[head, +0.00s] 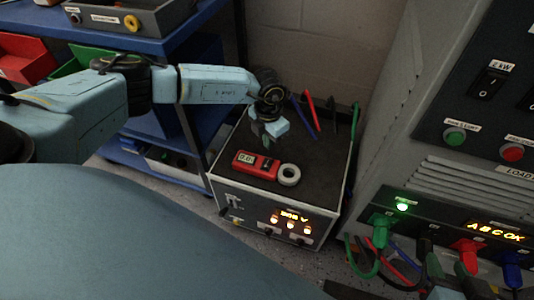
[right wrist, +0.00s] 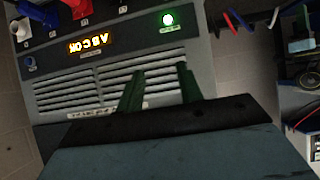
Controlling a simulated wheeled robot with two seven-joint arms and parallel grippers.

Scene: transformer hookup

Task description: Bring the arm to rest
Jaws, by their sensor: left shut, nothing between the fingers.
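My left arm reaches in from the left in the head view. Its gripper (head: 268,141) points down over the dark top of the test cart (head: 322,172), just behind the red meter (head: 256,165). It is shut with nothing held. I cannot tell how far its tips are above the cart top. My right gripper (right wrist: 158,70) shows in the right wrist view as two dark green fingers standing apart, with only cabinet vents visible between them. It is open and empty. I cannot make it out clearly in the head view.
The grey load cabinet (head: 437,178) stands at right, with a green plug (head: 381,222), a red plug (head: 467,250) and cables in front. A blue shelf (head: 150,45) with bins stands left.

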